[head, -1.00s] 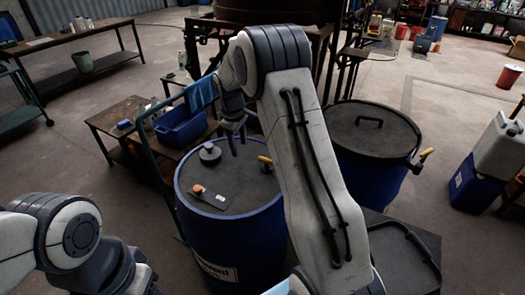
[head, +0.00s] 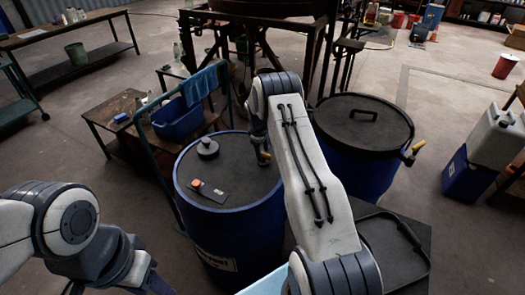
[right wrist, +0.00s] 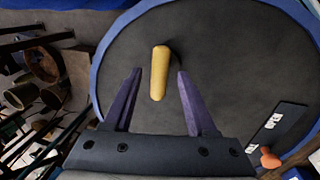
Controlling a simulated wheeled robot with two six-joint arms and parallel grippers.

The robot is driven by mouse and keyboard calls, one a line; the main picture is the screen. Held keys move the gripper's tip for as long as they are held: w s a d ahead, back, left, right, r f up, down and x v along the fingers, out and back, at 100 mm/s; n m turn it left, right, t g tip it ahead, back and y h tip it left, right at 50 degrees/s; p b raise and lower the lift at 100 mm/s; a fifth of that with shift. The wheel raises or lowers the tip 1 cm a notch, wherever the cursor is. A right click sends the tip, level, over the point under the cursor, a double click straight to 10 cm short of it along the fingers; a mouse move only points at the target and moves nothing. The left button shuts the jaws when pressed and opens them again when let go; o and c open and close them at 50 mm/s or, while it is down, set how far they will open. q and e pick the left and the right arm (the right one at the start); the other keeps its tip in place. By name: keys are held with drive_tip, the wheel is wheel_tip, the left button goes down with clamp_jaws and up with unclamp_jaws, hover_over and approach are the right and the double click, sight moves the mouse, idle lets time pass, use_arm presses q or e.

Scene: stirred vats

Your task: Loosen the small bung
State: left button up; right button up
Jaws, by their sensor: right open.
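The blue drum (head: 235,235) has a dark lid (head: 235,185). On the lid are a round black cap (head: 208,148) and a dark plate with an orange knob (head: 196,184). A yellow bar-shaped grip (head: 264,157) stands near the lid's right side; I cannot tell whether this or the black cap is the small bung. In the right wrist view, my right gripper (right wrist: 158,74) is open above the lid. The yellow grip (right wrist: 160,66) appears between its spread fingers, with a gap on both sides.
A second blue drum (head: 362,175) with a black lid and yellow tap stands to the right. A blue tub (head: 178,118) sits on a low cart behind the first drum. White and blue canisters (head: 492,140) stand at far right. Open floor lies between them.

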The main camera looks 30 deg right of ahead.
drive_tip(key=shift+f, duration=0.15)
clamp_jaws()
